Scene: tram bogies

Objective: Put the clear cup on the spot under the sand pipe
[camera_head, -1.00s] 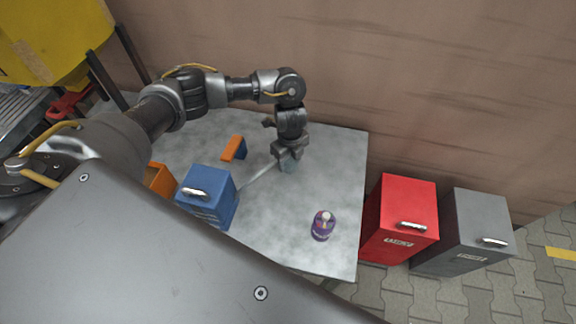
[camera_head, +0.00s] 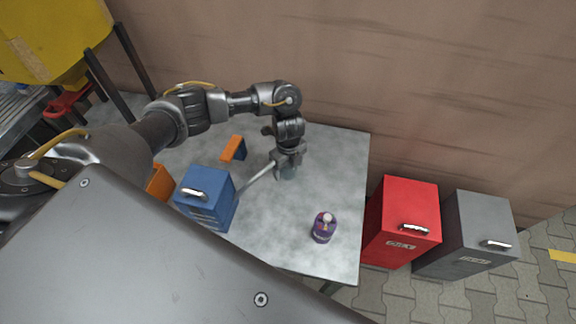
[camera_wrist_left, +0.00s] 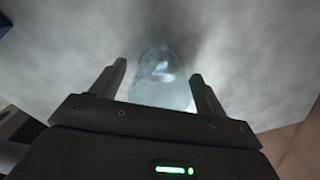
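The clear cup (camera_head: 288,173) is on the grey table, right below my left gripper (camera_head: 287,163), and is partly hidden by it. In the left wrist view the see-through cup (camera_wrist_left: 160,78) lies between the two fingers of my left gripper (camera_wrist_left: 161,82). The fingers are apart, with a gap showing on the left side of the cup. The cup's near part is hidden behind the gripper body. I cannot make out the sand pipe or the spot under it for certain. My right gripper is not in view.
A blue box (camera_head: 206,197) and an orange block (camera_head: 232,149) are on the table (camera_head: 290,240). A purple container (camera_head: 324,228) stands near the front right. A pale rod (camera_head: 257,178) runs between the blue box and my gripper. Red (camera_head: 402,222) and grey (camera_head: 470,235) bins stand right of the table.

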